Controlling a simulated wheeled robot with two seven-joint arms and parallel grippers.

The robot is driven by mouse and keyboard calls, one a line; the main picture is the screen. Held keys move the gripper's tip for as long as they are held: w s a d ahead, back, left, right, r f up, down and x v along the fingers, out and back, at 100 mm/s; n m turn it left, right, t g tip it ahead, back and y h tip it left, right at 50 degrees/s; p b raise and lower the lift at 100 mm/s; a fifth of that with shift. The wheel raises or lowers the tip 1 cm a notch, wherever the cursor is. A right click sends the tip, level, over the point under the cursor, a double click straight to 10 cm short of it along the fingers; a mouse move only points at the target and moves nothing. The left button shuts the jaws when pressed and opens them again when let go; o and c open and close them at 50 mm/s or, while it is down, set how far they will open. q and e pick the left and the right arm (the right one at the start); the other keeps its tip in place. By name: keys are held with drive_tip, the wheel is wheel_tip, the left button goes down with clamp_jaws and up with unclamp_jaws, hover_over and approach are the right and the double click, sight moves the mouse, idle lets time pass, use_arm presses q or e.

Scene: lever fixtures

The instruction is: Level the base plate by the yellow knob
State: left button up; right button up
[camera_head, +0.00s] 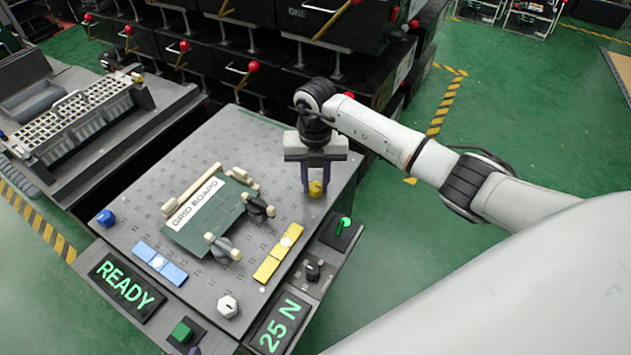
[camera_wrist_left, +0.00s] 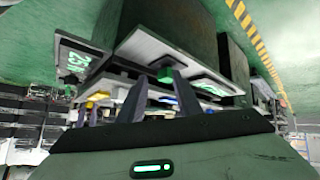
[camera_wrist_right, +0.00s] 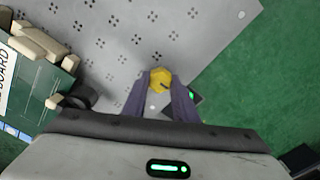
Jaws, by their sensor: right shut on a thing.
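The yellow knob (camera_head: 316,189) stands at the right corner of the grey perforated base plate (camera_head: 270,145). My right gripper (camera_head: 315,186) reaches down over it, with its fingers on either side. In the right wrist view the yellow knob (camera_wrist_right: 158,79) sits between the fingertips, and the gripper is shut on it. The base plate (camera_wrist_right: 120,45) shows around it. Its exact tilt cannot be told. My left gripper (camera_wrist_left: 162,78) shows only in its own wrist view, with its fingers apart and nothing between them, away from the plate.
A green grid board (camera_head: 205,220) with clamps lies mid-plate. A blue knob (camera_head: 106,218) and a white knob (camera_head: 228,306) stand at other corners. Displays read READY (camera_head: 125,284) and 25 N (camera_head: 280,325).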

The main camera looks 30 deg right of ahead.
use_arm(q)
drive_tip(key=shift+r, duration=0.1)
